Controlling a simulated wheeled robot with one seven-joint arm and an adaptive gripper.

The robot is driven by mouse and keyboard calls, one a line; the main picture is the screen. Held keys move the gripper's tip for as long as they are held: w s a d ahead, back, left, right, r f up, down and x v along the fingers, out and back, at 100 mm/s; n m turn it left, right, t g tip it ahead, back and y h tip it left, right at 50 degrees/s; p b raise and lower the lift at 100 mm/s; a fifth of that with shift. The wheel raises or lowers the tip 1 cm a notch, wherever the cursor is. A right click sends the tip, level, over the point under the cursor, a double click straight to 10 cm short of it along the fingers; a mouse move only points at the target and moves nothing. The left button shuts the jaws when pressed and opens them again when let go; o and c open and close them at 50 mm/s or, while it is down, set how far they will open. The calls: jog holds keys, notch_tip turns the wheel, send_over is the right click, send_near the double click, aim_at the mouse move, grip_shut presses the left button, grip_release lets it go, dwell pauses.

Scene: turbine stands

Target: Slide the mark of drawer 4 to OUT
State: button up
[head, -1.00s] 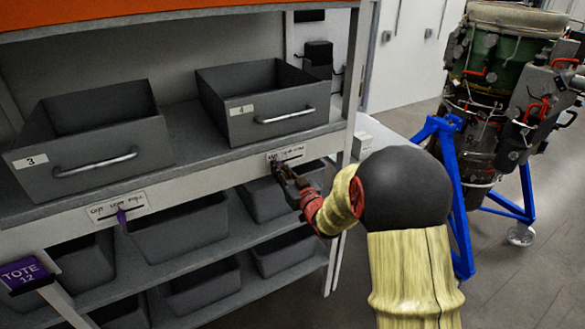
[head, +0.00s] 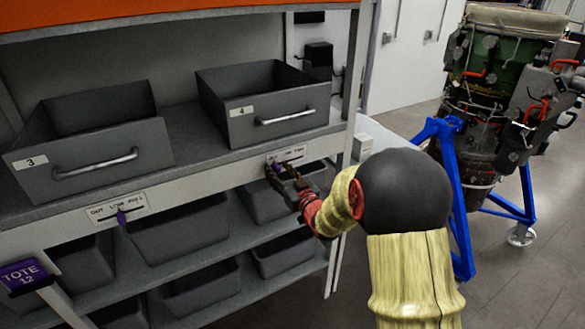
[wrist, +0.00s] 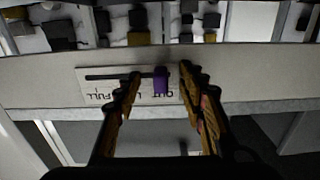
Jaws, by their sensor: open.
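The label of drawer 4 (head: 292,151) is on the shelf edge below drawer 4 (head: 270,105). In the wrist view this label (wrist: 90,89) appears upside down, with a dark slot and FULL at the left. Its purple mark (wrist: 161,80) sits at the slot's right end, over the OUT word, which it partly covers. The mark also shows in the head view (head: 276,167), near the label's left end. My gripper (wrist: 158,75) is open, one finger on each side of the mark, with gaps visible. In the head view my gripper (head: 283,171) partly hides the label.
Drawer 3 (head: 88,140) stands at the left, with its own label (head: 105,210) and purple mark (head: 121,217). Grey bins (head: 185,235) fill the lower shelves. A purple TOTE 12 sign (head: 25,275) is at lower left. A turbine on a blue stand (head: 455,200) is at the right.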

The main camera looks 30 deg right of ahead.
jog(key=s, duration=0.7)
jog(key=shift+b, duration=0.35)
jog(key=shift+d, duration=0.1)
dwell(0.4)
notch_tip(320, 180, down, 9)
jog(key=s+d+g+h, duration=0.2)
jog(key=d+g, duration=0.1)
jog(key=g, duration=0.1)
jog(key=s+d+f+m+g+h, duration=0.2)
jog(key=s+f+g, duration=0.35)
jog(key=s, duration=0.55)
jog(key=s+a+r+g+y, duration=0.1)
jog(key=s+a+r+g, duration=0.1)
jog(key=s+a+r, duration=0.55)
jog(key=s+a+r+g+y, duration=0.2)
jog(key=s+a+r+g, duration=0.15)
jog(key=s+a, duration=0.75)
notch_tip(320, 180, up, 6)
jog(key=s+a+n+t, duration=0.1)
jog(key=s+t, duration=0.1)
jog(key=shift+s+a+r+n+t, duration=0.2)
jog(key=shift+s+n+t, duration=0.1)
jog(key=shift+s, duration=0.1)
